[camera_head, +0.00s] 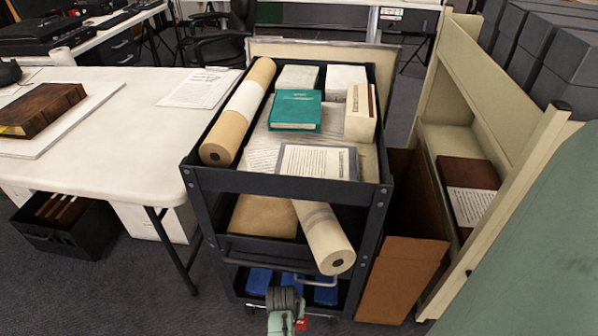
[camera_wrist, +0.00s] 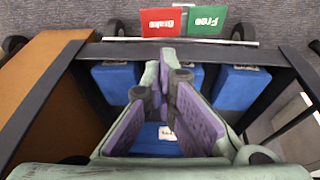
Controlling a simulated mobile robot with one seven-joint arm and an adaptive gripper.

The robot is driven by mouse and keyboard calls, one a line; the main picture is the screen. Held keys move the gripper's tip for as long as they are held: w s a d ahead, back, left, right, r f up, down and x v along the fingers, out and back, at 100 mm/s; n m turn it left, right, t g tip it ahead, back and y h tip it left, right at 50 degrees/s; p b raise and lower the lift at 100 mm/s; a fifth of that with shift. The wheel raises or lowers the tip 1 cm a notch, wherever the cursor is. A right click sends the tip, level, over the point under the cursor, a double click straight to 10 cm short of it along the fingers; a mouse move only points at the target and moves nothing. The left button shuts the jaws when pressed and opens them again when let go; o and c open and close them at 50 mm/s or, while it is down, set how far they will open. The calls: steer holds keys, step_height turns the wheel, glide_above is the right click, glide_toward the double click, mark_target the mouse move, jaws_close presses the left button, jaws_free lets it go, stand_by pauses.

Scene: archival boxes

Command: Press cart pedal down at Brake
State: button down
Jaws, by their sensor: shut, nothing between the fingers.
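The black cart (camera_head: 255,183) stands in the middle of the head view, loaded on its shelves. In the wrist view its red Brake pedal (camera_wrist: 163,22) and green Free pedal (camera_wrist: 207,21) sit side by side at the top, their lettering upside down. A bit of red (camera_head: 302,324) shows low in the head view beside my gripper (camera_head: 284,318). In the wrist view my gripper (camera_wrist: 168,68) is shut and empty, its purple-padded fingers pointing toward the pedals. The fingertips appear below the Brake pedal in the picture; I cannot tell whether they touch it.
Blue boxes (camera_wrist: 240,88) lie on the cart's bottom shelf. A paper roll (camera_head: 327,238) sticks out of the middle shelf. A brown board or box (camera_head: 402,275) and a cream shelf unit (camera_head: 445,105) stand close on the right. A white table (camera_head: 110,165) is on the left.

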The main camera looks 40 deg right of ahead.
glide_toward(299, 323)
steer(key=d+f, duration=0.1)
steer(key=w+f, duration=0.1)
steer(key=f, duration=0.1)
steer(key=d+f, duration=0.1)
steer(key=f, duration=0.1)
steer(key=shift+w+d+b, duration=0.3)
steer(key=shift+b, duration=0.05)
steer(key=shift+s+f, duration=0.1)
steer(key=shift+f, duration=0.4)
